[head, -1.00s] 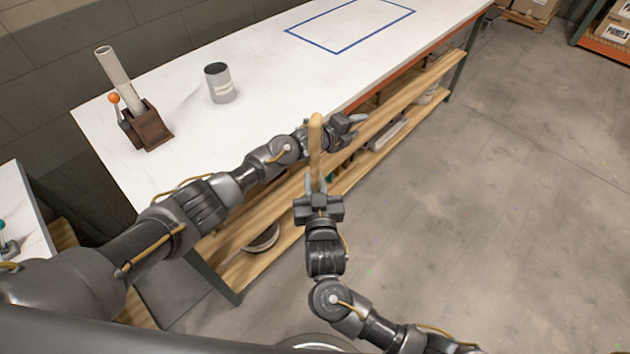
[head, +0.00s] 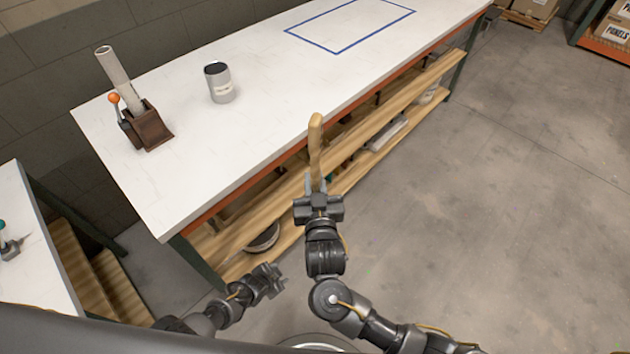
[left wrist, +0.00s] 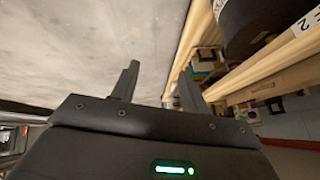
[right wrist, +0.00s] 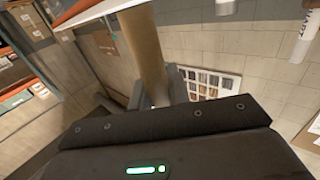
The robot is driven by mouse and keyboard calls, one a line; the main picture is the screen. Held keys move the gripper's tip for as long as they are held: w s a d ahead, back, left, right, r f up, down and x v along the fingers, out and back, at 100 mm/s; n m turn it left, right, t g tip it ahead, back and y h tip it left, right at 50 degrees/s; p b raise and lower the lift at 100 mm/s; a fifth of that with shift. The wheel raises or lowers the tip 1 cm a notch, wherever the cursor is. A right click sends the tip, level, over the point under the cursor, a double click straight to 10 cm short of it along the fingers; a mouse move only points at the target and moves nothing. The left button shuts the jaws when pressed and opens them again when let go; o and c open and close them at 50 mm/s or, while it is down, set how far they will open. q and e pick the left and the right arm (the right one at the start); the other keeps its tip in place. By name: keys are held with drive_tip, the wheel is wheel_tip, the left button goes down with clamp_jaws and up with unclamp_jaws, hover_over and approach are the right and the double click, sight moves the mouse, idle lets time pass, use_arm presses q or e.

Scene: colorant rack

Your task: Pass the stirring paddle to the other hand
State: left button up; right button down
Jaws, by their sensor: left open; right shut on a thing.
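The stirring paddle (head: 316,145) is a tan wooden stick standing roughly upright in front of the workbench. My right gripper (head: 317,187) is shut on its lower part. The paddle also shows between the fingers in the right wrist view (right wrist: 145,45). My left gripper (head: 272,280) is low and to the left of the right gripper, well apart from the paddle. In the left wrist view its two fingers (left wrist: 165,88) are spread with nothing between them.
A white workbench (head: 270,100) runs along the back, with wooden shelves below. On it stand a grey can (head: 218,83), a brown holder (head: 150,130) with a grey tube (head: 112,68), and a blue taped rectangle (head: 350,25). Open floor (head: 500,200) lies to the right.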

use_arm(q)
drive_tip(key=s+a+f+n+g+y, duration=0.1)
drive_tip(key=s+a+f+n, duration=0.1)
drive_tip(key=s, duration=0.9)
drive_tip(key=s+a+f+n+g+y, duration=0.1)
drive_tip(key=s+a+f+n+g, duration=0.1)
drive_tip(key=s, duration=1)
drive_tip(key=s+a+f+n+g+y, duration=0.1)
drive_tip(key=s+a+f, duration=0.4)
drive_tip(key=s, duration=0.6)
drive_tip(key=a+n+g, duration=0.1)
drive_tip(key=a+n, duration=0.1)
drive_tip(key=shift+s+a+n, duration=0.25)
drive_tip(key=shift+s+n, duration=0.15)
drive_tip(key=shift+f, duration=0.1)
